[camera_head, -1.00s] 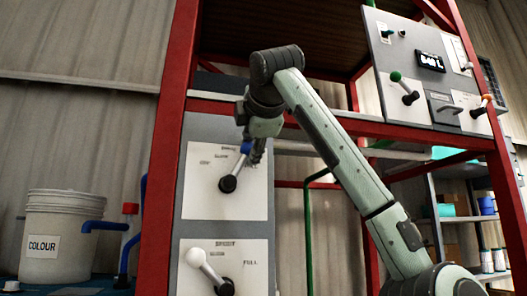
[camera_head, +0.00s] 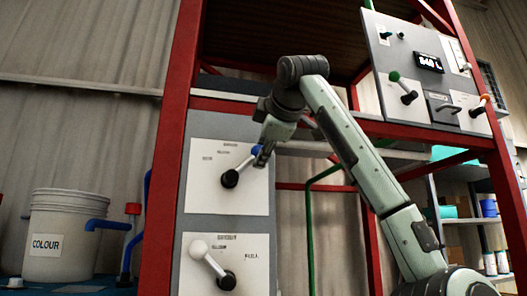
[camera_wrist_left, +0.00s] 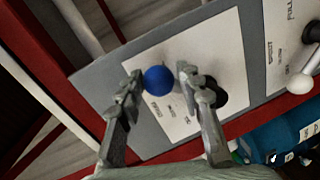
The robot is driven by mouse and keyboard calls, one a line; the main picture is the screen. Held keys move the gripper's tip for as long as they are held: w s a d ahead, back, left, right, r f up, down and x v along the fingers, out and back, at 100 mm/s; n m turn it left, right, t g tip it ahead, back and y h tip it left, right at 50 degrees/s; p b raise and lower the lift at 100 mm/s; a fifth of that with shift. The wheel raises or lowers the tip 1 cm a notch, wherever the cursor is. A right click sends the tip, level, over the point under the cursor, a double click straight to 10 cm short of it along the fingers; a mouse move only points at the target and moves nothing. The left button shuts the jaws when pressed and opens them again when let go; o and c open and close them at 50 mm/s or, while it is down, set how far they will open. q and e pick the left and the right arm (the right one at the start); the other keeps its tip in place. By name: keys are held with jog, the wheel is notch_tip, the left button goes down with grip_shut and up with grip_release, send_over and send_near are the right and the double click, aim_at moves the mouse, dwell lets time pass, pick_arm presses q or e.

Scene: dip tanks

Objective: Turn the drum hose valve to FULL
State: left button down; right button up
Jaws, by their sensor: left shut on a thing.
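The upper valve plate (camera_head: 205,198) is white, with small blurred labels and a lever on a black hub (camera_head: 229,179). The lever has a blue ball knob (camera_head: 257,151) and points up and to the right. My left gripper (camera_head: 263,157) is shut on this blue-knobbed lever. In the left wrist view the blue knob (camera_wrist_left: 158,80) sits between the two fingers of the gripper (camera_wrist_left: 160,76). Which label the lever points at is not readable. My right gripper is not in view.
Below is a second plate with a white-knobbed lever (camera_head: 199,250), pointing up-left. A red frame (camera_head: 176,130) surrounds the panel. A white COLOUR bucket (camera_head: 68,237) stands at left. A grey control panel (camera_head: 405,70) with levers is at upper right.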

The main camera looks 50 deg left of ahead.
pick_arm(q)
jog(key=shift+s+a+f, duration=0.1)
jog(key=shift+s+a, duration=0.05)
jog(key=shift+s, duration=0.05)
jog(key=c, duration=1.3)
grip_release()
jog(key=o, duration=0.3)
jog(key=shift+s+a, duration=0.1)
jog(key=shift+s, duration=0.05)
jog(key=shift+o, duration=0.2)
jog(key=v, duration=1.2)
jog(key=shift+w, duration=0.2)
